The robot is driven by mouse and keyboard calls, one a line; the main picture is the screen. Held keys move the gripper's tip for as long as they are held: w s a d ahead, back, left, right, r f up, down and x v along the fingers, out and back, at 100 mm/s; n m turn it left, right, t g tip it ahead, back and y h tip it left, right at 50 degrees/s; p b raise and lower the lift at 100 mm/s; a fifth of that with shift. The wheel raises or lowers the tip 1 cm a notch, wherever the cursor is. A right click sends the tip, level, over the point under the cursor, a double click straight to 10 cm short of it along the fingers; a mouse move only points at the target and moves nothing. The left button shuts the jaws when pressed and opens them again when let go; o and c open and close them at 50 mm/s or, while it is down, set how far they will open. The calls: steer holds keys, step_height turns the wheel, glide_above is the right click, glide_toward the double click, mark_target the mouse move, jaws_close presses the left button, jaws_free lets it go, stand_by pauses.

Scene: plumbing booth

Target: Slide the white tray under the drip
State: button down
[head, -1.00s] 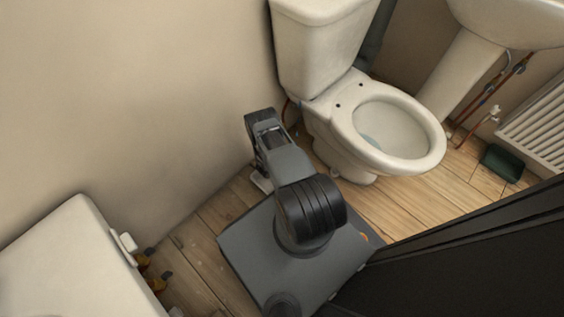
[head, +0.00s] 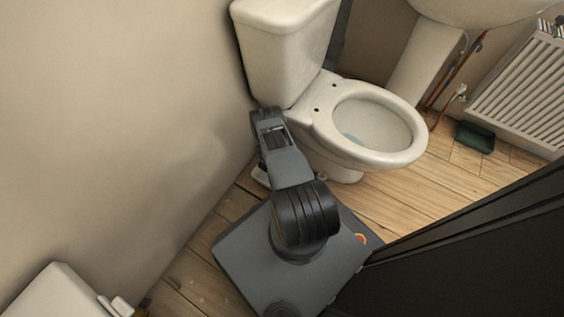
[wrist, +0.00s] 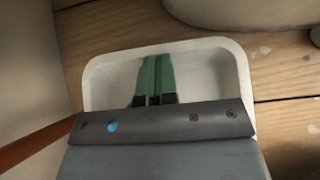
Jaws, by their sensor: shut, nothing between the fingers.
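The white tray (wrist: 238,70) lies on the wooden floor in the wrist view, a shallow pan with rounded corners. My gripper (wrist: 156,62) has its two green fingers side by side, shut and empty, over the inside of the tray near its far rim. I cannot tell whether the fingertips touch it. My gripper's mount hides the near part of the tray. In the head view only a small pale edge of the tray (head: 261,176) shows beside my arm, left of the toilet base. No drip can be made out.
The toilet (head: 372,125) stands just right of my arm, and its base shows at the wrist view's top. The wall is close on the left. A dark green tray (head: 475,137) lies below the radiator (head: 525,90). A dark panel (head: 480,260) bounds the right.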

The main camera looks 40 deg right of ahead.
steer(key=shift+d, duration=0.2)
steer(key=shift+s, duration=0.1)
steer(key=a, duration=0.1)
steer(key=a+p, duration=0.1)
steer(key=a, duration=0.1)
steer(key=s+a+r, duration=0.1)
steer(key=shift+a+r+p, duration=0.1)
steer(key=shift+a+p, duration=0.25)
steer(key=shift+p, duration=0.05)
steer(key=p+v, duration=0.4)
steer(key=v, duration=0.4)
steer(key=shift+s+a+r, duration=0.15)
steer(key=shift+s+a, duration=0.05)
steer(key=shift+a, duration=0.1)
